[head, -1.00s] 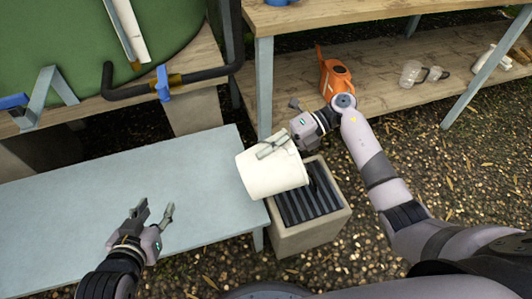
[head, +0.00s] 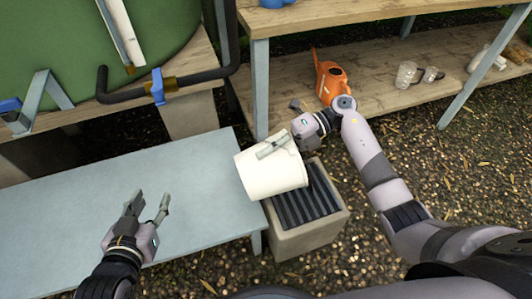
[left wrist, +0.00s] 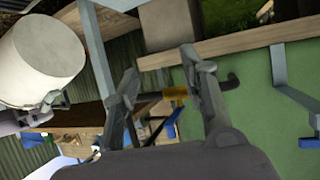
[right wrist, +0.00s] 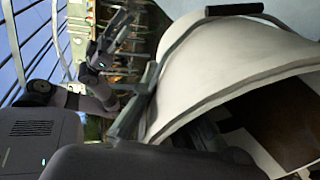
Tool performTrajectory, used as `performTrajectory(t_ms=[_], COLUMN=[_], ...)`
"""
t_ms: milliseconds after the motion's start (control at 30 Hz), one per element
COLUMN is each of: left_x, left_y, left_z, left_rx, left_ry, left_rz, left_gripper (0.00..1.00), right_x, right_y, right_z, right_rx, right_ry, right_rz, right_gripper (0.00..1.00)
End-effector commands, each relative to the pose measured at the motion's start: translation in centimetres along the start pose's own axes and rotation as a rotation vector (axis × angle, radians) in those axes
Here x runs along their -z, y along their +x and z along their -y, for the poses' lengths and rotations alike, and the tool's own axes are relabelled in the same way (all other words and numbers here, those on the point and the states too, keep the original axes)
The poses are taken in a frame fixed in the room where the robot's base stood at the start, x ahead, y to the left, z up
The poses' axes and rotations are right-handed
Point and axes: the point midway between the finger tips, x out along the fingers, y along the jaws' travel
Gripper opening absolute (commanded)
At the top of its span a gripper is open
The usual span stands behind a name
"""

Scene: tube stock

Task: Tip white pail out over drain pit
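In the head view the white pail (head: 268,178) is tilted far over beside and partly above the drain pit (head: 298,243), a square stone box with a dark slatted grate. My right gripper (head: 274,146) is shut on the pail's wall, one finger lying across its outside. The right wrist view shows the pail's rim, bail handle and open mouth (right wrist: 215,62), brownish inside. Whether anything is pouring cannot be seen. The left wrist view shows the pail's round bottom (left wrist: 48,45). My left gripper (head: 148,207) is open and empty above the blue-grey bench, away from the pail.
The blue-grey bench (head: 60,210) ends just left of the pit. A green tank (head: 60,40) with a black pipe and blue valve stands behind. A wooden shelf (head: 400,105) at the back holds an orange watering can (head: 331,80) and clear jugs (head: 406,73). Gravel lies in front.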

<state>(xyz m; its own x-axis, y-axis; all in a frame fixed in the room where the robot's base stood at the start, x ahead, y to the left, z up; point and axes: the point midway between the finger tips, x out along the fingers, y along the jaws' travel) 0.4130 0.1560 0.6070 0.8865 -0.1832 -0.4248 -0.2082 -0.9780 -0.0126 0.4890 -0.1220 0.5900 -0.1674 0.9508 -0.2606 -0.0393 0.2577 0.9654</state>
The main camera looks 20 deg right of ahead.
Motion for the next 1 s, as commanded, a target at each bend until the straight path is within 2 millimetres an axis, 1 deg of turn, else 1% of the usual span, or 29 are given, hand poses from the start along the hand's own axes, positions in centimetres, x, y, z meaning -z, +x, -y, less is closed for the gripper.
performTrajectory(t_ms=[500, 1000], left_x=[1.8, 3.0], left_y=[0.3, 0.3], left_z=[-0.1, -0.3], left_rx=[-0.003, -0.008], left_ry=[0.002, 0.0], left_rz=[-0.086, -0.155], left_gripper=[0.4, 0.4], right_x=[0.0, 0.1], right_y=[-0.5, -1.0], right_z=[-0.2, -0.4], right_rx=[-0.034, -0.064], right_ry=[-0.004, -0.007], right_rz=[0.001, 0.001], right_gripper=[0.0, 0.0])
